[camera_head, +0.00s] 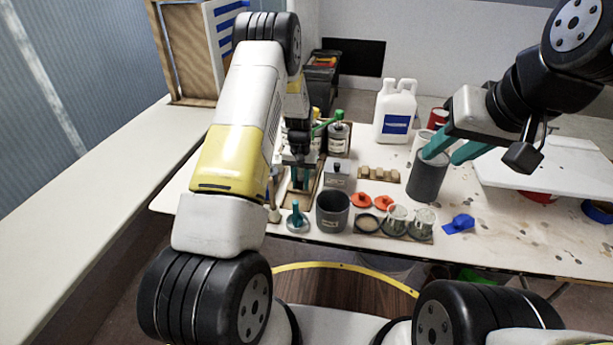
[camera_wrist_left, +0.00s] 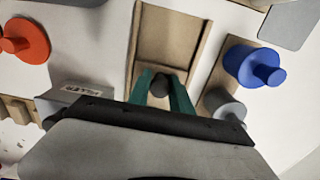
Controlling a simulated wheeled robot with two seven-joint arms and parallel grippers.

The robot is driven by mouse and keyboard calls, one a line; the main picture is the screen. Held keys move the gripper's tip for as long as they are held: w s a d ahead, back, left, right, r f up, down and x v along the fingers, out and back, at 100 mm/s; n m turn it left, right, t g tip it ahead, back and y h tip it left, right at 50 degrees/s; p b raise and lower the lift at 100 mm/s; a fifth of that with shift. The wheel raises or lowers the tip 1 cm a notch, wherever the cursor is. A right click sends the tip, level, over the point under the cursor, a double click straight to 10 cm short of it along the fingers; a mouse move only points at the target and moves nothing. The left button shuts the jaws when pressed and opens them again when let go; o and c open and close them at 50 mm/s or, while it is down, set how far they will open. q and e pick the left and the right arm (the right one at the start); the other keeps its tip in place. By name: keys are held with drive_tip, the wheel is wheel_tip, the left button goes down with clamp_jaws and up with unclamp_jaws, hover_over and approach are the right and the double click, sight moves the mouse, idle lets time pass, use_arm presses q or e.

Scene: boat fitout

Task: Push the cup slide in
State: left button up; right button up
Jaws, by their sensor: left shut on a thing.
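A pale wooden framed slide with a brown panel (camera_wrist_left: 176,36) shows in the left wrist view. It runs away from my left gripper. My left gripper (camera_wrist_left: 163,84), with teal fingers, is shut on a dark round knob (camera_wrist_left: 160,85) near the panel's near end. In the head view, my left gripper (camera_head: 300,180) points down over the slide, which my arm partly hides. The slide's near end is hidden by the gripper body. My right gripper (camera_head: 443,158) has its teal fingers apart at the rim of a dark grey cylinder (camera_head: 428,182); contact is unclear.
A grey labelled box (camera_head: 339,176) stands right of the slide. A dark cup (camera_head: 333,212), orange lids (camera_head: 362,200), glass jars (camera_head: 397,217) and a blue piece (camera_head: 460,223) lie along the front. Bottles stand behind. A blue knobbed piece (camera_wrist_left: 250,65) is close to the slide.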

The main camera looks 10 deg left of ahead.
use_arm(q)
drive_tip(key=shift+w, duration=2.05)
drive_tip(key=o, duration=1.9)
drive_tip(key=shift+s, duration=0.1)
drive_tip(key=shift+o, duration=0.2)
drive_tip(key=shift+r, duration=3.5)
